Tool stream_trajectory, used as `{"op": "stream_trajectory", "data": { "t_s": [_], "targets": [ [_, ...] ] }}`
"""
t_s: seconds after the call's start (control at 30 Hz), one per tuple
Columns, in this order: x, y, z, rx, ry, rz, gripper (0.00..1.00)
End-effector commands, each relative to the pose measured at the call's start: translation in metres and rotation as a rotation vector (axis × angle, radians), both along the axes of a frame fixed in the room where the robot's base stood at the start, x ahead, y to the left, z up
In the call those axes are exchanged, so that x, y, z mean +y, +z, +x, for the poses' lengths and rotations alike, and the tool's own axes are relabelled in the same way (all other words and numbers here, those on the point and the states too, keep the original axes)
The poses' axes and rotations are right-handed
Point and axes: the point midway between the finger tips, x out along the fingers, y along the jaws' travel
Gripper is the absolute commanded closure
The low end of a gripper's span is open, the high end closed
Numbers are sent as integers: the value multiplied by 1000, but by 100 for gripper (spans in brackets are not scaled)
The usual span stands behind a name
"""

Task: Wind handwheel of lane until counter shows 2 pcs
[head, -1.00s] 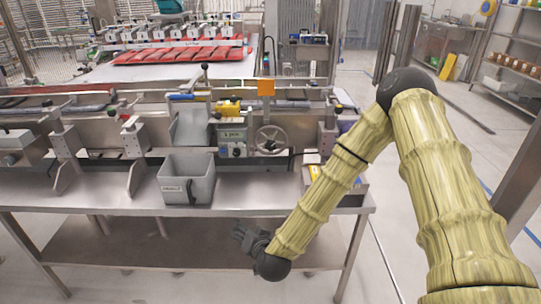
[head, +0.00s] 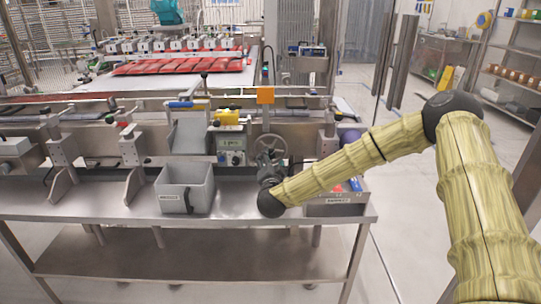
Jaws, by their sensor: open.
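The handwheel (head: 269,137) is a grey spoked wheel on the front of the lane machine, below an orange square plate. My gripper (head: 265,158) is open in front of the wheel's lower part and hides some of it; I cannot tell whether it touches the rim or a handle. The counter box (head: 232,141) is left of the wheel, with a small display and dark knobs below. Its reading is too small to make out.
A grey open bin (head: 185,187) stands on the steel table (head: 130,205), left of my gripper. A labelled tray (head: 333,208) with small coloured items sits to the right, under my forearm. Metal brackets (head: 133,150) stand further left.

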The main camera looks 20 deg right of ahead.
Motion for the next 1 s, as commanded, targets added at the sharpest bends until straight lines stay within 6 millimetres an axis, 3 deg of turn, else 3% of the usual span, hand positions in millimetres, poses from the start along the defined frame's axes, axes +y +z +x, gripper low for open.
{"op": "stream_trajectory", "data": {
  "t_s": [0.3,0.77,1.0],
  "targets": [
    [-11,-1,39,1,1,-1,40],
    [-13,-1,48,1,2,-1,40],
    [-13,-1,48,2,1,-1,84]
  ]
}}
